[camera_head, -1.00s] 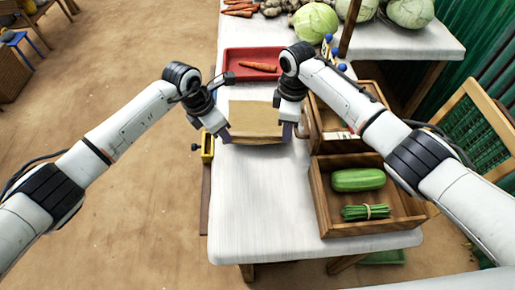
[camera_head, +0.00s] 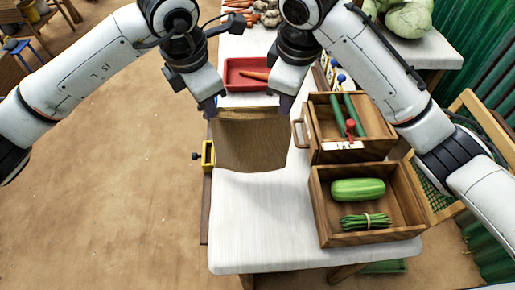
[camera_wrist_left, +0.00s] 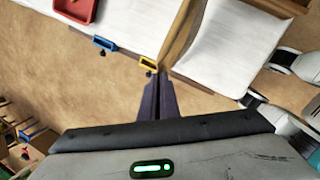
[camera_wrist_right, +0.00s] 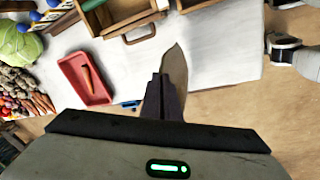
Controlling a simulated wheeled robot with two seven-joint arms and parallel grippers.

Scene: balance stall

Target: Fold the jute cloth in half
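The brown jute cloth (camera_head: 250,145) is stretched between my two grippers, its far edge raised and its body sloping down toward the near part of the white table. My left gripper (camera_head: 211,108) is shut on its far left corner, and my right gripper (camera_head: 285,106) on its far right corner. In the left wrist view the closed fingers (camera_wrist_left: 158,88) meet the cloth, seen nearly edge-on as a brown strip (camera_wrist_left: 180,38). In the right wrist view the closed fingers (camera_wrist_right: 163,88) hold the cloth (camera_wrist_right: 177,68). Whether its near edge rests on the table is unclear.
A red tray (camera_head: 233,84) with a carrot lies behind the cloth. Wooden crates (camera_head: 318,205) with vegetables stand close on the right. A yellow clamp (camera_head: 208,154) sits at the table's left edge. The white table (camera_head: 262,225) is clear in front.

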